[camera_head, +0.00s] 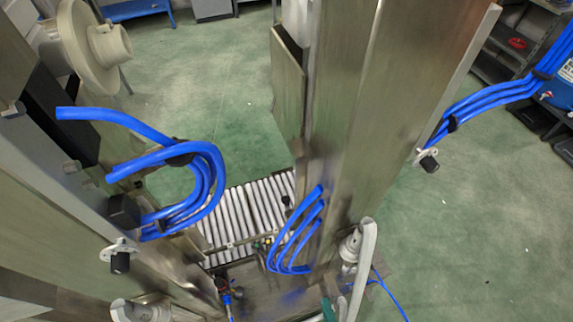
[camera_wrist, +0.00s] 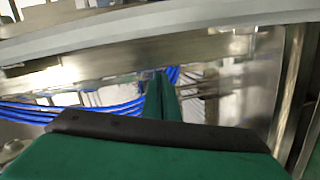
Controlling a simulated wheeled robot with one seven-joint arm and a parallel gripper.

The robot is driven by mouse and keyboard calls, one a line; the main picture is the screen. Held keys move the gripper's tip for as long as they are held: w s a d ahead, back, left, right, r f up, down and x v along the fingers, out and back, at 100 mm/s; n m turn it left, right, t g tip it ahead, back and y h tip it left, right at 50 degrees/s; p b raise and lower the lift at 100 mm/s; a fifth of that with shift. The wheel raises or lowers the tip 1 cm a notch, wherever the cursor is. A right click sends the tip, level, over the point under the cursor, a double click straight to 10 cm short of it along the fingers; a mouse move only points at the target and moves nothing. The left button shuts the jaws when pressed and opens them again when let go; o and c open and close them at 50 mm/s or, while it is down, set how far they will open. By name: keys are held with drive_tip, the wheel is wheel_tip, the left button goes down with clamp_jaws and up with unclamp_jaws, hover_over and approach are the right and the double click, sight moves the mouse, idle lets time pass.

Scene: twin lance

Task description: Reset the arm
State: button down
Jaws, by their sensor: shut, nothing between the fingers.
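My gripper (camera_wrist: 160,82) shows in the wrist view as green fingers pressed together, shut and empty. Its dark-edged green body fills the bottom of that view. The fingertips point at a metal panel (camera_wrist: 110,55) and bundled blue hoses (camera_wrist: 75,112); I cannot tell how far apart they are. In the head view I cannot make out the gripper clearly; a small green part at the bottom edge may belong to my arm.
In the head view tall metal columns (camera_head: 400,100) stand close, with looped blue hoses (camera_head: 205,180) and (camera_head: 295,240) sticking out. A roller conveyor (camera_head: 245,215) lies between them. Shelving (camera_head: 510,45) stands at the upper right. Green floor (camera_head: 470,220) is mostly clear on the right.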

drive_tip(key=s+a+r+m, duration=0.1)
drive_tip(key=a+r+m, duration=0.3)
drive_tip(key=r, duration=0.3)
drive_tip(key=s+a+r+m+h, duration=0.1)
drive_tip(key=s+a+r+m, duration=0.1)
drive_tip(key=a+r+m, duration=0.2)
wheel_tip(320, 180, up, 4)
drive_tip(key=shift+f+m+t+h, duration=0.15)
drive_tip(key=shift+m+t+h, duration=0.15)
drive_tip(key=c, duration=2.3)
unclamp_jaws()
drive_tip(key=a+r+m, duration=0.2)
drive_tip(key=r, duration=0.1)
drive_tip(key=s+a+r+m, duration=0.1)
drive_tip(key=a+r+m, duration=0.1)
drive_tip(key=r+m, duration=0.1)
drive_tip(key=s+a+r+m+g, duration=0.1)
drive_tip(key=a+r+m, duration=0.1)
drive_tip(key=r, duration=0.3)
drive_tip(key=shift+a+r+m+h, duration=0.2)
drive_tip(key=shift+m+h, duration=0.1)
drive_tip(key=shift+m, duration=0.1)
drive_tip(key=shift+o, duration=0.5)
drive_tip(key=shift+r, duration=0.25)
